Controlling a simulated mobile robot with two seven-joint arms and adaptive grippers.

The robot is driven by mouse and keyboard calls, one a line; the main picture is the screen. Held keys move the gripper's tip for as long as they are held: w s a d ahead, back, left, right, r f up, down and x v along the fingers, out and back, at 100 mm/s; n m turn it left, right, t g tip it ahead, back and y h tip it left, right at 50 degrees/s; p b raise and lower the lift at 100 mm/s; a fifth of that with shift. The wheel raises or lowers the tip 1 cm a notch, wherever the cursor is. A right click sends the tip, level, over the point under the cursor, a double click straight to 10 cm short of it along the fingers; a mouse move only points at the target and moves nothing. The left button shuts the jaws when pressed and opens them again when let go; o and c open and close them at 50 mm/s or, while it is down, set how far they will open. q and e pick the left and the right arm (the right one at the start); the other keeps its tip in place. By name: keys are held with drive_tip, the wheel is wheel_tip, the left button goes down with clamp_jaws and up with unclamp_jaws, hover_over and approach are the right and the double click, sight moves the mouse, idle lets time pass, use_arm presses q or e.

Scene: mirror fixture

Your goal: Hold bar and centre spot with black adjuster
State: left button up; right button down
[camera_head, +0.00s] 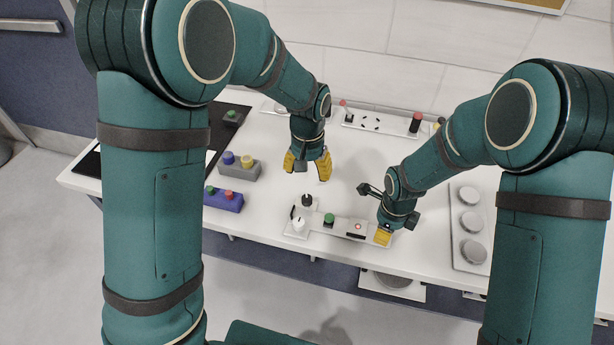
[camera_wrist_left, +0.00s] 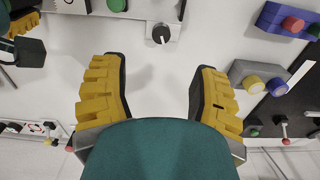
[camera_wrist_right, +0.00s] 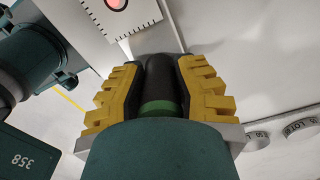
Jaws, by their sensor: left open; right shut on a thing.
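The white fixture (camera_head: 343,226) lies near the table's front edge. The black adjuster (camera_head: 306,199) is a round knob on its small plate at the back left; it also shows in the left wrist view (camera_wrist_left: 161,34). My left gripper (camera_head: 307,166) is open and empty, behind the adjuster and apart from it. A red spot (camera_head: 358,227) shows on the fixture's plate, partly cut off in the right wrist view (camera_wrist_right: 116,3), so I cannot tell whether it is centred. My right gripper (camera_head: 383,236) is shut on the dark bar with a green band (camera_wrist_right: 158,82), at the fixture's right end.
A grey box (camera_head: 242,174) and a blue box (camera_head: 223,201) with buttons stand to the left. A panel with round knobs (camera_head: 471,221) lies right. A lever panel (camera_head: 376,123) lies behind.

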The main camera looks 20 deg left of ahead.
sight(307, 198)
use_arm(q)
wheel_tip(307, 198, down, 12)
drive_tip(key=m, duration=1.1)
drive_tip(key=shift+a, duration=0.15)
clamp_jaws()
